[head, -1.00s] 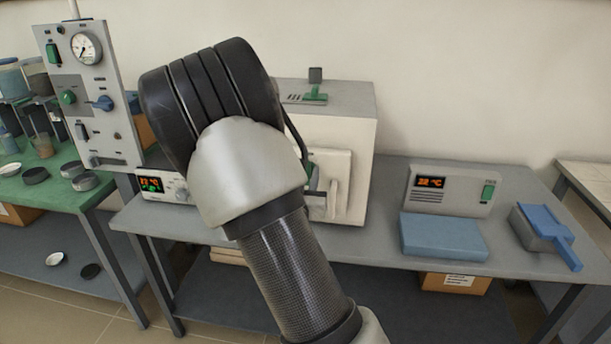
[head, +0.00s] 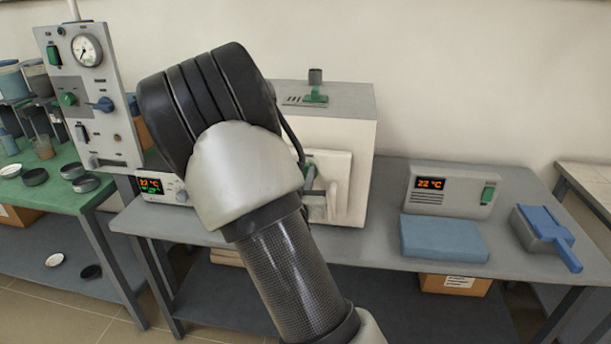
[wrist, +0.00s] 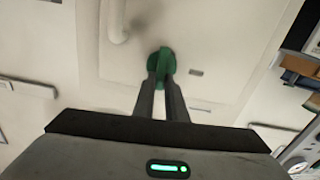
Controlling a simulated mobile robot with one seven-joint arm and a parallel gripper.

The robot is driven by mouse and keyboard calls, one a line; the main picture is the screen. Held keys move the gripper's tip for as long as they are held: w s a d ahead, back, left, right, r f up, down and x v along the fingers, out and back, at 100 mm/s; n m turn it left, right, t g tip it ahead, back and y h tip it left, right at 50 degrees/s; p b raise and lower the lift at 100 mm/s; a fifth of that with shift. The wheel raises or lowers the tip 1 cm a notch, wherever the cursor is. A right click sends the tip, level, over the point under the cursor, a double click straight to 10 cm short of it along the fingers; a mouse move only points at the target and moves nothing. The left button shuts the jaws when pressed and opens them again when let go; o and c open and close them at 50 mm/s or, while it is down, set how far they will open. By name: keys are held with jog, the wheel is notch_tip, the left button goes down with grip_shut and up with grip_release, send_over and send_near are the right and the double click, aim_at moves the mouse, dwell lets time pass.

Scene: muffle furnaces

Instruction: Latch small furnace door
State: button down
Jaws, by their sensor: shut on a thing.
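The small furnace (head: 350,130) is a pale box with a grey top on the grey bench. Its pale door (head: 341,165) is partly hidden behind my arm in the head view and looks closed against the body. The door (wrist: 205,30) fills the upper middle of the wrist view, with a pale bar handle (wrist: 117,22). A green latch knob (wrist: 162,57) sits on the door face. My gripper (wrist: 161,78) is shut on this knob, its two dark fingers close together. In the head view my arm hides most of the gripper and the latch.
A controller with a lit display (head: 164,187) stands left of the furnace. A second controller (head: 452,190), a blue block (head: 444,238) and a blue-lidded grey container (head: 545,232) stand to the right. A gauge panel (head: 90,95) rises at left.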

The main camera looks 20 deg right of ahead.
jog(key=shift+w+a+f+n+p, duration=0.2)
jog(key=shift+n+p, duration=0.65)
jog(key=shift+n, duration=2)
jog(key=shift+w+a+f+n+p, duration=0.1)
jog(key=shift+a+f+n+p, duration=0.5)
jog(key=shift+n, duration=2.2)
jog(key=shift+w+d+n+p, duration=0.15)
jog(key=shift+n+p, duration=0.95)
jog(key=shift+n, duration=1.75)
jog(key=c, duration=1.8)
grip_release()
